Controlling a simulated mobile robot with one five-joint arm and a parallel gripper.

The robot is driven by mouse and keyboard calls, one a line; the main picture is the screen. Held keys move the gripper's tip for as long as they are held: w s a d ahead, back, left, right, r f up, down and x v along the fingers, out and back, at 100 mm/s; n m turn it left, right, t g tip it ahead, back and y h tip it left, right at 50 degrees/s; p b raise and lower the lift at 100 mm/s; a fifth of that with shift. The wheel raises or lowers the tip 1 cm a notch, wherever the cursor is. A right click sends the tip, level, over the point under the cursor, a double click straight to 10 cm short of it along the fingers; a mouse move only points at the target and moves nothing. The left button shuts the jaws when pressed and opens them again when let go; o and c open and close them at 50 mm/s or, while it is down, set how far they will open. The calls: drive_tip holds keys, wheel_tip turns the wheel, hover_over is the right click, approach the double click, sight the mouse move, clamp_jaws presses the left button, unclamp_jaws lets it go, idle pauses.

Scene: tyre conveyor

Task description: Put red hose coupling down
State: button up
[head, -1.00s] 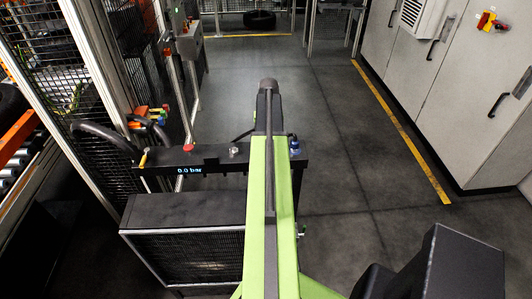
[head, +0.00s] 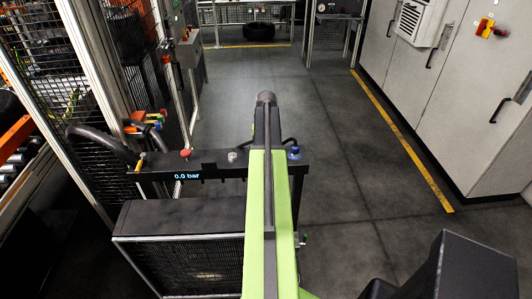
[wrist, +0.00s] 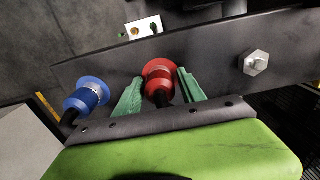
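The red hose coupling (wrist: 160,73) stands at the edge of the black bar in the wrist view, with a black lower part. My gripper (wrist: 161,78) has one green finger on each side of it. Narrow gaps show beside the coupling, so the fingers look open around it. A blue coupling (wrist: 87,95) is to the left, outside the fingers. In the head view my green arm reaches over the black bar (head: 215,162) and hides my gripper and the red coupling. The blue coupling (head: 294,153) shows just right of my arm.
A red knob (head: 185,153) and a display reading 0.0 bar (head: 188,176) are on the bar's left part. A hex bolt (wrist: 256,63) is right of the fingers. A mesh fence (head: 98,90) stands left, grey cabinets (head: 465,100) right.

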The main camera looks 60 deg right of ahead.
drive_tip(key=shift+o, duration=0.6)
wheel_tip(320, 180, up, 12)
drive_tip(key=p, duration=1.2)
drive_tip(key=shift+r, duration=0.15)
drive_tip(key=w+a+n, duration=0.2)
drive_tip(key=w+a, duration=0.4)
drive_tip(key=a, duration=0.5)
drive_tip(key=w+a+n, duration=0.2)
drive_tip(key=w+a, duration=0.3)
drive_tip(key=a, duration=0.6)
drive_tip(key=w+a+n, duration=0.2)
drive_tip(key=w+a, duration=0.4)
drive_tip(key=a, duration=0.5)
drive_tip(key=s+a+n, duration=0.1)
drive_tip(key=a+n, duration=0.4)
drive_tip(key=a, duration=2.1)
drive_tip(key=shift+s, duration=0.2)
